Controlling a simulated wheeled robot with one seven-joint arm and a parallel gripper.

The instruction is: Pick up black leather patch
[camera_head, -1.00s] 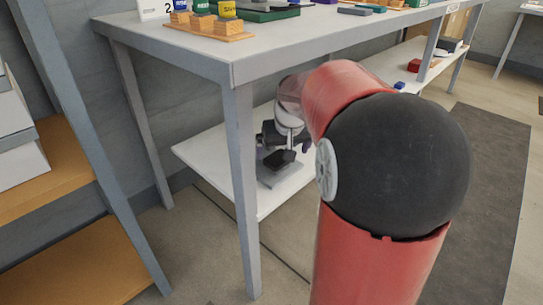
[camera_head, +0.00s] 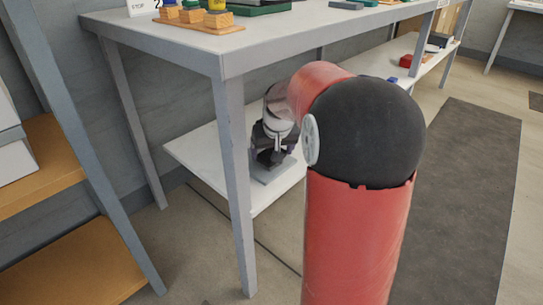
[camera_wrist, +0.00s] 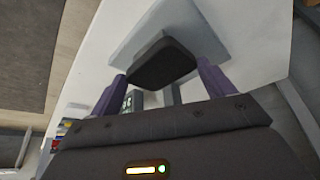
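The black leather patch (camera_wrist: 162,62) shows in the wrist view as a dark, thick-looking piece with rounded corners. It lies over a light grey slab (camera_wrist: 128,45) on the white shelf. My gripper (camera_wrist: 161,74) is open, with one purple finger on either side of the patch. The fingertips are close to its side edges; I cannot tell whether they touch. In the head view my gripper (camera_head: 272,157) points down just over the grey slab (camera_head: 277,172), and the patch is hard to separate from the dark gripper.
The white lower shelf (camera_head: 205,160) lies under a grey tabletop (camera_head: 180,42), with a table leg (camera_head: 236,190) in front of it. A red item (camera_head: 404,61) and a blue item (camera_head: 392,79) lie farther right. A shelf unit (camera_head: 60,150) stands at the left.

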